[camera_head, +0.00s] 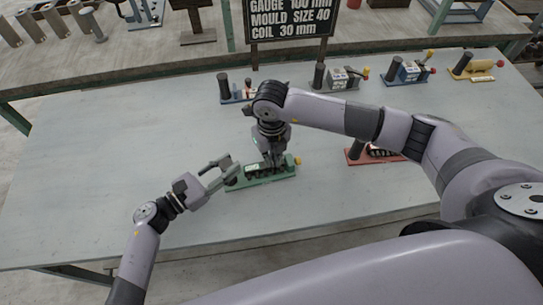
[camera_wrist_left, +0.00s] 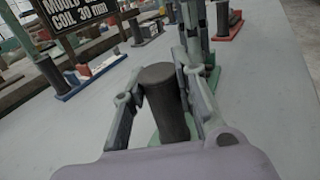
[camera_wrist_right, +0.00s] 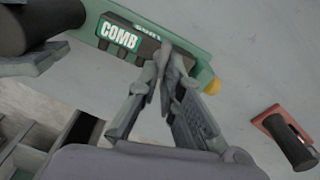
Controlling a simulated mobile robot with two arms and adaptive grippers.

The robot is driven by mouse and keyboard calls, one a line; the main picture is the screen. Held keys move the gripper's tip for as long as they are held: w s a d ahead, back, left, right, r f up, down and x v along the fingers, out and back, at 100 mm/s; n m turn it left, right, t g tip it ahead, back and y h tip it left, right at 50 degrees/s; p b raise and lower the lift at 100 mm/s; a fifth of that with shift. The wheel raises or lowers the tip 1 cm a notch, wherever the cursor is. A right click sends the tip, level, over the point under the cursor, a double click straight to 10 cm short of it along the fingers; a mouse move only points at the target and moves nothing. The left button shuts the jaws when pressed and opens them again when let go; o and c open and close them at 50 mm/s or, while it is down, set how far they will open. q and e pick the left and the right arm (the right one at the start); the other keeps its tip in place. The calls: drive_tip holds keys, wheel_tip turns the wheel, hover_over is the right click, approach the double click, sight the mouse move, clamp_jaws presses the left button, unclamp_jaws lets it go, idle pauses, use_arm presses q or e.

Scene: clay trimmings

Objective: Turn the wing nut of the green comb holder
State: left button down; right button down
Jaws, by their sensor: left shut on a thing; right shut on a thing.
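The green comb holder (camera_head: 262,184) lies on the table in front of me, with a yellow knob (camera_head: 298,160) at its right end. It also shows in the right wrist view (camera_wrist_right: 178,40), with a "COMB" label. My left gripper (camera_head: 228,172) is shut on the dark upright post at the holder's left end; this post (camera_wrist_left: 164,105) stands between its fingers in the left wrist view.
A red holder (camera_head: 362,155) lies to the right, partly behind my right arm. Blue (camera_head: 236,98), grey (camera_head: 338,84), second blue (camera_head: 410,76) and yellow (camera_head: 474,68) holders line the back. A dark sign (camera_head: 291,20) stands behind. The table's left part is clear.

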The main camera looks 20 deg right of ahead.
drive_tip(key=c, duration=1.8)
unclamp_jaws()
drive_tip(key=shift+o, duration=0.2)
drive_tip(key=shift+r, duration=0.15)
wheel_tip(320, 180, up, 12)
use_arm(q)
drive_tip(key=c, duration=1.2)
unclamp_jaws()
drive_tip(key=shift+a, duration=0.1)
